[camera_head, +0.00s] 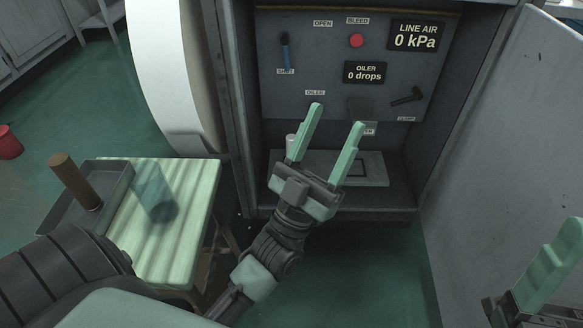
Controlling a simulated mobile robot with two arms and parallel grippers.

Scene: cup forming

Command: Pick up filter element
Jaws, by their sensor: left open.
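A brown cylinder (75,182), which looks like the filter element, stands in a dark grey tray (117,190) at the left. It leans in the picture. My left gripper (337,116) is open, its two pale green fingers spread and nothing between them. It is in front of the grey panel cabinet, well to the right of the cylinder and apart from it. Only part of my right gripper (548,268) shows at the lower right edge, so its jaw state is hidden.
The tray is on a pale green ribbed table (185,235), beside a clear bluish cup (155,195). The cabinet panel (310,60) has a red button (356,40), levers and displays reading 0 kPa and 0 drops. A red container (8,142) stands on the floor at far left.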

